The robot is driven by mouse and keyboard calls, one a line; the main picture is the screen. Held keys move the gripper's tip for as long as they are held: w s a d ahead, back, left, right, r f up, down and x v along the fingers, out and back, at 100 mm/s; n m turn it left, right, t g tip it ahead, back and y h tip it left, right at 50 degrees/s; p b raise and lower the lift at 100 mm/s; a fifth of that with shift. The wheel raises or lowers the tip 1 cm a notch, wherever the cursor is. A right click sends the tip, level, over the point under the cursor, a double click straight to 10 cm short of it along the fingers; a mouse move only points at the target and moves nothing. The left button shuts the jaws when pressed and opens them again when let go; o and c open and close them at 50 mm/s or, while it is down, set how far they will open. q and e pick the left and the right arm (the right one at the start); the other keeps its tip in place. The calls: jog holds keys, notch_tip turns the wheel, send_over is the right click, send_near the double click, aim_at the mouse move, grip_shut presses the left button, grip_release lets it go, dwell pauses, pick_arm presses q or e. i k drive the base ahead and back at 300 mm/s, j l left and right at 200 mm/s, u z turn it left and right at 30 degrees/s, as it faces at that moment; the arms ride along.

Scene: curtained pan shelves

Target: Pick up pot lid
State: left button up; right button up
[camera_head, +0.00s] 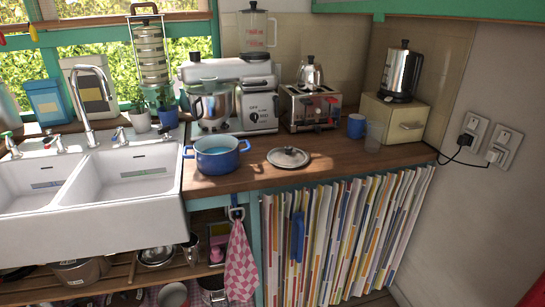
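A round grey pot lid (288,157) with a small knob lies flat on the wooden counter (335,158). A blue pot (217,160) with two side handles stands open just left of the lid, apart from it. Neither of my grippers shows in the head view, so nothing is seen touching the lid or the pot.
A white double sink (130,172) with a tall faucet is at left. A stand mixer (215,100), a toaster (312,106), a blue mug (356,126) and a clear glass (374,136) stand behind. A striped curtain (340,240) hangs below the counter. Counter right of the lid is free.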

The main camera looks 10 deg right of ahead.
aim_at(288, 156)
jog(key=i, duration=1)
jog(key=z, duration=1.65)
